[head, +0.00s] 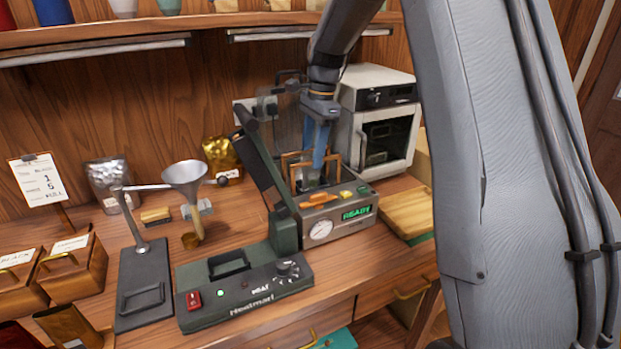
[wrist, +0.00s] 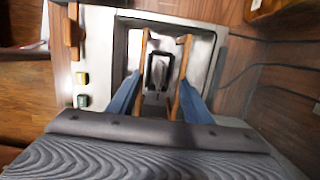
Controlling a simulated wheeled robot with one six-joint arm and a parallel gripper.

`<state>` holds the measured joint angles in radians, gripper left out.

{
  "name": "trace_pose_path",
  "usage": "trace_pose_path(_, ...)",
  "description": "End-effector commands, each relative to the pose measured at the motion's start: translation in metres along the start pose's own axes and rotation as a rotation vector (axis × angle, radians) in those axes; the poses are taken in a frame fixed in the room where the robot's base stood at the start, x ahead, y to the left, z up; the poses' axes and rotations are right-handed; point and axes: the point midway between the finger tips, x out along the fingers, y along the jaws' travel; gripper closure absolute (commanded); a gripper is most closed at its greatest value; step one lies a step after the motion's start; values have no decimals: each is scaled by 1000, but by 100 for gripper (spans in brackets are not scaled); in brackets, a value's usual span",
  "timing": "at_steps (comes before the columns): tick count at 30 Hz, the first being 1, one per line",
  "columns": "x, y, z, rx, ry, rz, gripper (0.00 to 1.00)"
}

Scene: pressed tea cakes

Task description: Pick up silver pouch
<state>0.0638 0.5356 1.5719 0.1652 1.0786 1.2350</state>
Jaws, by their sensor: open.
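The silver pouch (head: 108,178) stands upright at the back left of the bench, against the wood wall, behind the funnel stand. It is shiny and crumpled; its lower front is partly hidden by the stand. It does not show in the wrist view. My gripper (head: 314,172) is well to the right of it, pointing down over the machine with the READY display (head: 345,218). In the wrist view my gripper (wrist: 160,88) has its blue fingers apart, with brown frame-like pieces and a small dark part between them. I cannot tell whether the fingers touch these pieces.
A funnel (head: 185,175) on a stand is just right of the pouch. A green sealer (head: 245,285) with a raised arm lies between the pouch and my gripper. A gold pouch (head: 222,156) stands at the back. A shelf (head: 120,37) overhangs the bench.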

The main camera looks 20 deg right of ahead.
Motion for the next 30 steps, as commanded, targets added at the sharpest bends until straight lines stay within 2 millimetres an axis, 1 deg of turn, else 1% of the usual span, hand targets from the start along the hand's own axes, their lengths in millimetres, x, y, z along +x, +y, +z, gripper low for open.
trace_pose_path(4,15,1,1,-1,-1,4,55)
trace_pose_path(9,39,0,2,-3,-1,3,55)
trace_pose_path(12,50,0,2,-5,0,2,55)
trace_pose_path(15,54,0,2,-5,1,0,55)
trace_pose_path(20,54,-1,1,-4,1,-1,55)
trace_pose_path(21,54,-1,1,-4,1,0,56)
trace_pose_path(28,54,-1,1,-4,1,0,95)
trace_pose_path(29,54,-1,1,-4,1,0,99)
trace_pose_path(30,54,-1,1,-4,1,0,99)
